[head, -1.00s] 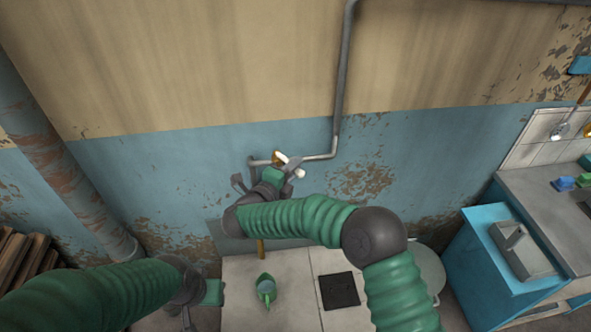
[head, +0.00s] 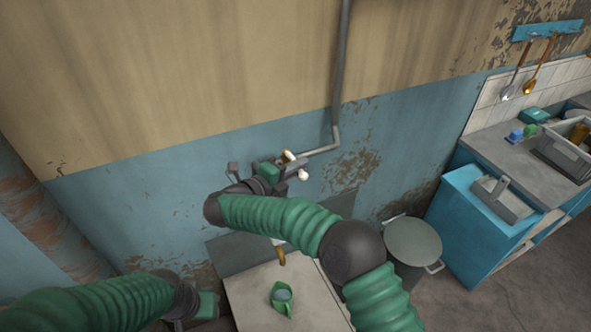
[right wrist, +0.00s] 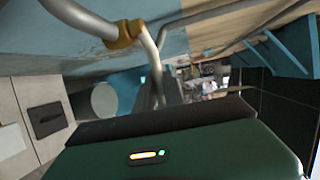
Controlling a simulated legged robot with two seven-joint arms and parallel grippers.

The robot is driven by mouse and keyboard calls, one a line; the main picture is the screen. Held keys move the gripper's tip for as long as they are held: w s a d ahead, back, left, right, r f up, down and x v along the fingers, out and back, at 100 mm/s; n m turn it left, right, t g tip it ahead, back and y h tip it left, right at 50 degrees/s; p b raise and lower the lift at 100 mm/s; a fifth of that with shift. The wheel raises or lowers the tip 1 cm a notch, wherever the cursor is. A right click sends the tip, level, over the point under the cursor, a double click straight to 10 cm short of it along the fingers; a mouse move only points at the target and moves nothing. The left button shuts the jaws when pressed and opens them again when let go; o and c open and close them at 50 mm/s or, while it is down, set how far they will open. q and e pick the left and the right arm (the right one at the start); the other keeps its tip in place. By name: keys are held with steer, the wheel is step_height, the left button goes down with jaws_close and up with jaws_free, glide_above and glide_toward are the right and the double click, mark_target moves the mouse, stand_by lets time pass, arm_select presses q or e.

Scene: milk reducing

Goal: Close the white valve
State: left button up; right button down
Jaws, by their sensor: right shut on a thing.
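The white valve (head: 288,156) is on the grey wall pipe in the head view. Two pale ends of its handle show beside my right gripper's fingers, and the rest is hidden. My right gripper (head: 287,169) is shut on the white valve.
A grey lidded pot (head: 413,240) stands to the right, beside a blue cabinet (head: 465,228). The wall is close behind the valve.

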steer(key=shift+f, duration=0.1)
steer(key=c, duration=1.9)
jaws_free()
steer(key=shift+o, duration=0.9)
steer(key=shift+w+a, duration=0.15)
steer(key=shift+a, duration=0.05)
steer(key=b+v, duration=0.1)
steer(key=v, duration=0.6)
steer(key=shift+a, duration=0.3)
steer(key=shift+d+f, duration=0.1)
